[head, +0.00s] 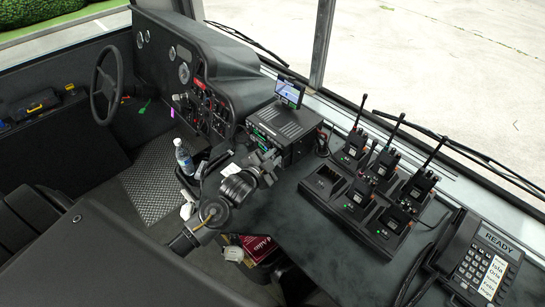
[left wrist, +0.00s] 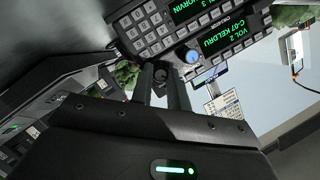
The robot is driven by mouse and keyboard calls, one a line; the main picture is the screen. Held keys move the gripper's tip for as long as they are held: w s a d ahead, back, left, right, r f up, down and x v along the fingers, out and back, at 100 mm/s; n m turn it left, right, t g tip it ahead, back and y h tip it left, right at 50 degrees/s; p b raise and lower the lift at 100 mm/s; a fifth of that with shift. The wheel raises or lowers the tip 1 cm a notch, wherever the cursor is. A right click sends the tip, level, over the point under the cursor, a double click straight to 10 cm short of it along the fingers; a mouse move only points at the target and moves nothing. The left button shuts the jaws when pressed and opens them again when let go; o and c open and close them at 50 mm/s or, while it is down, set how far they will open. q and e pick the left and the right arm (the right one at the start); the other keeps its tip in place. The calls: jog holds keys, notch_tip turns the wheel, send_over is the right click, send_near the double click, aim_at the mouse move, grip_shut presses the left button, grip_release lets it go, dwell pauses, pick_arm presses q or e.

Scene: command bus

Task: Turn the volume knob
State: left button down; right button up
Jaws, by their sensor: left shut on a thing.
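The radio unit (head: 292,122) is a black box with green lit displays on the console. In the left wrist view its front panel (left wrist: 175,32) appears rotated, with a keypad and green text including "VOL 2". My left gripper (head: 267,156) is at the radio's front. In the left wrist view its two fingers (left wrist: 161,84) are close together at the panel's edge, on either side of a small dark round knob (left wrist: 160,74). A second knob with a blue face (left wrist: 193,57) sits beside the fingers, apart from them. The fingers hide part of the panel. My right gripper is not seen.
A charging rack (head: 352,218) with several handheld radios stands right of the radio. A desk phone (head: 478,262) is at the far right. A small screen (head: 290,91) stands on top of the radio. A water bottle (head: 184,158) stands to the left.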

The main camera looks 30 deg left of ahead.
pick_arm(q)
jog(key=c, duration=1.4)
grip_release()
jog(key=shift+o, duration=0.2)
jog(key=b+v, duration=0.1)
jog(key=v, duration=0.9)
jog(key=shift+s+r+b, duration=0.15)
jog(key=shift+s+b, duration=0.2)
jog(key=shift+b, duration=0.05)
jog(key=shift+a, duration=0.15)
